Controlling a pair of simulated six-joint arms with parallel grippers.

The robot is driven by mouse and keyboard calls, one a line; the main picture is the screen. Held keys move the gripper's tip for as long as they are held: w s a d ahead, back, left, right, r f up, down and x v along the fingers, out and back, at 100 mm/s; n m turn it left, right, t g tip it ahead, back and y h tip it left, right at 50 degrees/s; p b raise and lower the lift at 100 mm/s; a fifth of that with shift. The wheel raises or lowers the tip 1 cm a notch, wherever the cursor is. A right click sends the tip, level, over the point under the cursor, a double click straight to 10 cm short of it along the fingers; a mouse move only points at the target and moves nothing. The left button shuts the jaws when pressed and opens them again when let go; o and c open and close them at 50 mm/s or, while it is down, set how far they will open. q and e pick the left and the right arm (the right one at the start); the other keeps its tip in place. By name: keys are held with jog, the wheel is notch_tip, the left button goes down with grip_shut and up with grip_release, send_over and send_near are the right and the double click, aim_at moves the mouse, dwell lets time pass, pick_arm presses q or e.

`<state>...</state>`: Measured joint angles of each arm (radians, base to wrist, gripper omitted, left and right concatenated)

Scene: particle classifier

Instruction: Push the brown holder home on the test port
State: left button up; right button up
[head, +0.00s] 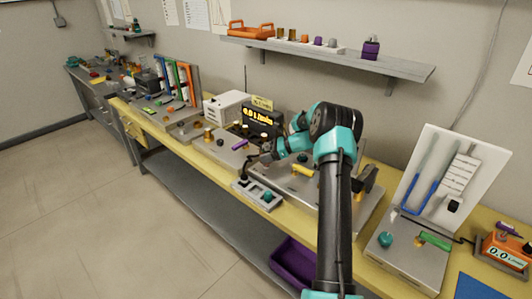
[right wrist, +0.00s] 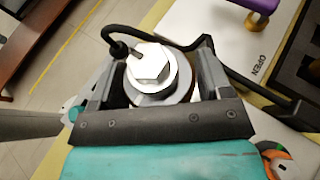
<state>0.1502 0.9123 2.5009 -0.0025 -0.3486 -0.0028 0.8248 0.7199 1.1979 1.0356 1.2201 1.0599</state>
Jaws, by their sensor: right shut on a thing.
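My right gripper (right wrist: 152,82) is shut on a holder (right wrist: 152,70) with a silver hexagonal top, a pale round flange and a brownish rim below. A black cable loops from its top. In the head view the right gripper (head: 258,160) is over the bench's front part, beside a box with a lit display. The held holder is too small to make out there. The test port is not clearly seen; the gripper and the holder cover what lies beneath, so I cannot tell whether they touch it. My left gripper is not in view.
A grey tray (head: 243,187) lies at the bench's front edge below the gripper. The lit display box (head: 262,123) stands behind. A tilted white panel (head: 437,170) stands at right.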

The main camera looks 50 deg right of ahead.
jog(key=shift+f, duration=1.2)
jog(key=o, duration=1.3)
jog(key=shift+s, duration=0.1)
jog(key=v, duration=0.7)
jog(key=shift+s+d, duration=0.1)
jog(key=shift+d, duration=0.1)
